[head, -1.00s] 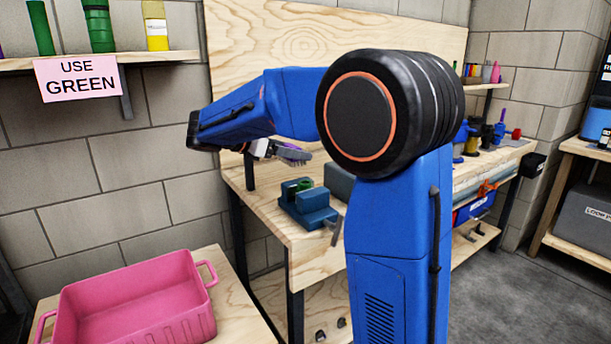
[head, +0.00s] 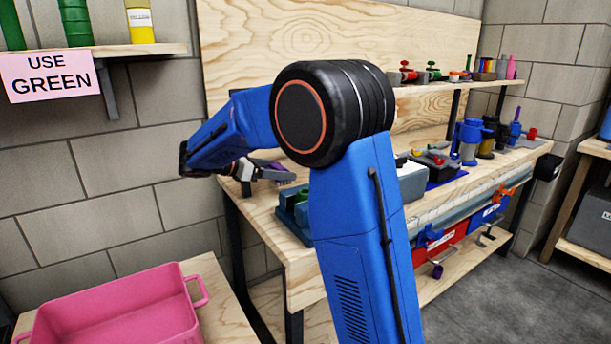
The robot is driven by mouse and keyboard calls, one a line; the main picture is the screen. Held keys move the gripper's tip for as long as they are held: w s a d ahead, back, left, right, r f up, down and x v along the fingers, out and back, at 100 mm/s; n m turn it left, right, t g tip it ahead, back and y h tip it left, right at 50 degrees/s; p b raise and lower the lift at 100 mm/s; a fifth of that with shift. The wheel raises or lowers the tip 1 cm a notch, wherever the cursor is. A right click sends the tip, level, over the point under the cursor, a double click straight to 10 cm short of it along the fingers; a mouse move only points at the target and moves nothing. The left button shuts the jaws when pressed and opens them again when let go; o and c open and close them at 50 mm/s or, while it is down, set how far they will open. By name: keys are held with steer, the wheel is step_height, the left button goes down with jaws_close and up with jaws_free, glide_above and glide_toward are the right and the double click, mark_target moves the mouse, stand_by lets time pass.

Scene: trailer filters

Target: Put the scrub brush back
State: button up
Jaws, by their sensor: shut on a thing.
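My gripper (head: 260,171) reaches over the left end of the wooden workbench (head: 262,212), on the far side of my blue arm. It is shut on the scrub brush (head: 281,172), a small grey and purple thing at its tip. The brush looks close above the bench top, but I cannot tell whether it touches. The fingers are small and partly hidden by the wrist.
A blue-green block fixture (head: 292,213) stands at the bench's near left corner, partly behind my arm. A grey box (head: 411,183), a blue mat (head: 447,176) and tools stand to the right. A pink tub (head: 120,312) sits on a lower table. A shelf (head: 140,51) carries a "USE GREEN" sign (head: 46,76).

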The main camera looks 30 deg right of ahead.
steer(key=d, duration=0.9)
steer(key=shift+w+d, duration=0.1)
steer(key=shift+d, duration=0.2)
steer(key=shift+d+f, duration=0.25)
steer(key=shift+f, duration=1.5)
steer(key=shift+a+f, duration=0.1)
steer(key=shift+f, duration=0.05)
steer(key=o, duration=1.2)
steer(key=v, duration=1.2)
